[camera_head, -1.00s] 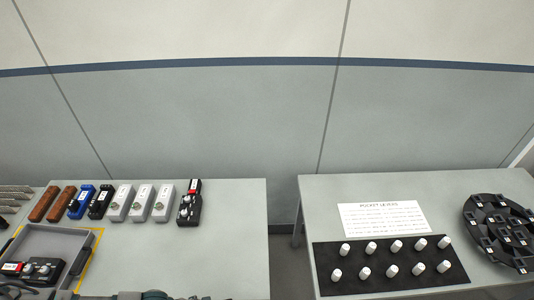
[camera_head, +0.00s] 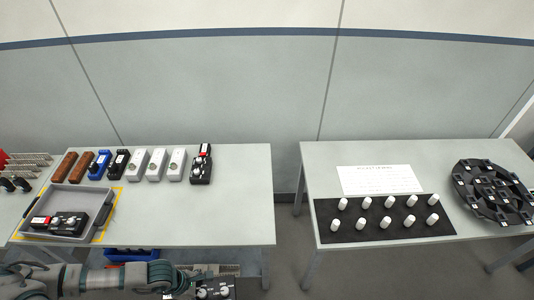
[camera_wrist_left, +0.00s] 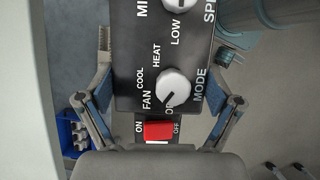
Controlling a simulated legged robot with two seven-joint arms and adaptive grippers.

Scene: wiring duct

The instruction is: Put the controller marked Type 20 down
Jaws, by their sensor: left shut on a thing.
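My left gripper (camera_head: 188,283) is low in the head view, below the left table's front edge. It is shut on a black controller (camera_head: 216,290) with white knobs, partly cut off by the frame bottom. In the left wrist view, the controller (camera_wrist_left: 150,77) sits between the fingers of my left gripper (camera_wrist_left: 164,62). It shows a white MODE knob, FAN, COOL and HEAT lettering and a red ON/OFF switch. No Type 20 mark is readable. A similar controller (camera_head: 69,222) lies in the grey tray, and another (camera_head: 201,168) stands at the row's right end. My right gripper is not in view.
The left table (camera_head: 235,205) is clear at its middle and right. The grey tray (camera_head: 92,193) sits within a yellow outline at the left. Several devices line the table's back. A blue bin (camera_head: 132,255) is below. The right table holds white pegs and a round black rack (camera_head: 490,190).

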